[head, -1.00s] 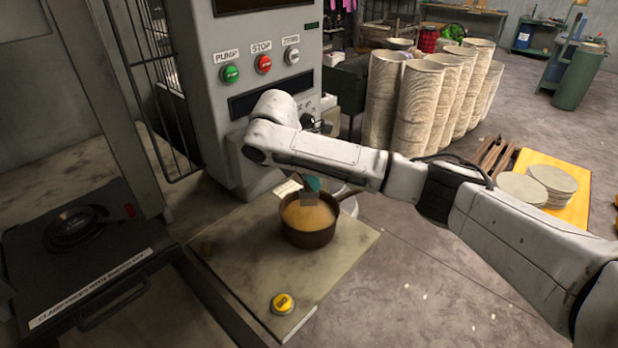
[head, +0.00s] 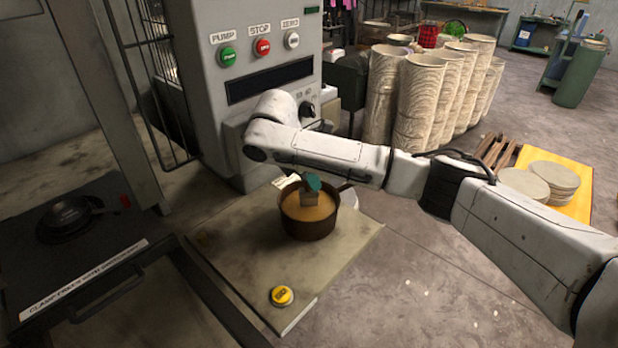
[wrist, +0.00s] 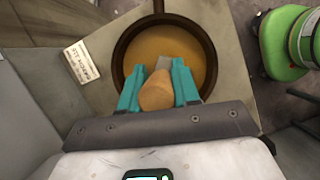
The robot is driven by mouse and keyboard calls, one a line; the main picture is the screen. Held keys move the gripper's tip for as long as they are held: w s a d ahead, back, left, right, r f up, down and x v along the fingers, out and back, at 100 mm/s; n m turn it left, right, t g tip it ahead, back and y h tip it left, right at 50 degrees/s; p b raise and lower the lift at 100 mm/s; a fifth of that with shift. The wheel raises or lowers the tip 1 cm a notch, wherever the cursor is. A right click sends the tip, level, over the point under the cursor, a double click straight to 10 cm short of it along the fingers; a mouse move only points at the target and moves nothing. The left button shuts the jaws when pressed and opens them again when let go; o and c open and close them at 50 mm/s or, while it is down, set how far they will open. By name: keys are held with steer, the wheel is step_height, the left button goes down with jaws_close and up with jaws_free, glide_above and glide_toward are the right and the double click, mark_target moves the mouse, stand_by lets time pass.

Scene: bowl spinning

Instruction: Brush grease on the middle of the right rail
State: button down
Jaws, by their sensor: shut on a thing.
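A brown pot (head: 309,229) with tan grease (head: 300,212) in it stands on the beige table plate (head: 245,262). My gripper (head: 313,183) has teal fingers and is over the pot. In the wrist view, my gripper (wrist: 158,88) is shut on the wooden handle of a brush (wrist: 157,92). The brush head points into the pot (wrist: 122,48), over the grease (wrist: 190,47). In the head view the brush (head: 309,198) is at the pot's mouth; whether its tip touches the grease is unclear. I cannot pick out the right rail in either view.
A grey machine panel (head: 268,68) with buttons stands behind the pot. A yellow button (head: 281,296) is on the plate's near corner. A dark press with a handle (head: 105,290) is at left. Ribbed columns (head: 418,103) stand at the back right.

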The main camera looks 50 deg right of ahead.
steer(key=shift+f, duration=0.6)
stand_by(2.2)
steer(key=shift+r+p, duration=3.1)
steer(key=shift+r, duration=0.5)
